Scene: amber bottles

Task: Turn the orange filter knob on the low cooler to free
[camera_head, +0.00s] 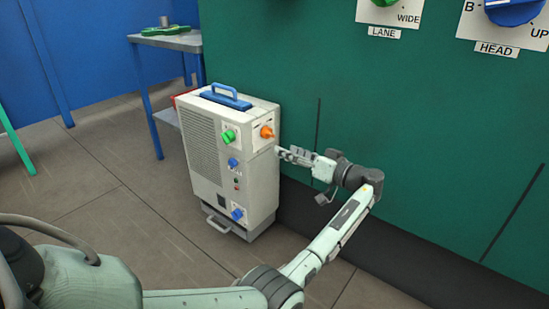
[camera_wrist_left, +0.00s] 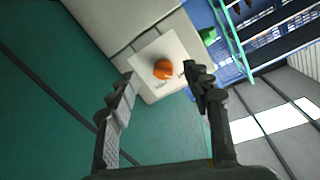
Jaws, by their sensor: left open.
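The low cooler (camera_head: 262,190) is a pale upright box on the floor against the green wall. My right gripper is not in view.
A green knob (camera_head: 228,136) is left of the orange one, with blue knobs (camera_head: 233,163) below. A blue handle (camera_head: 225,97) tops the cooler. The green wall (camera_head: 420,140) stands close behind my left wrist. A grey table (camera_head: 180,41) stands behind left. Floor in front is clear.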

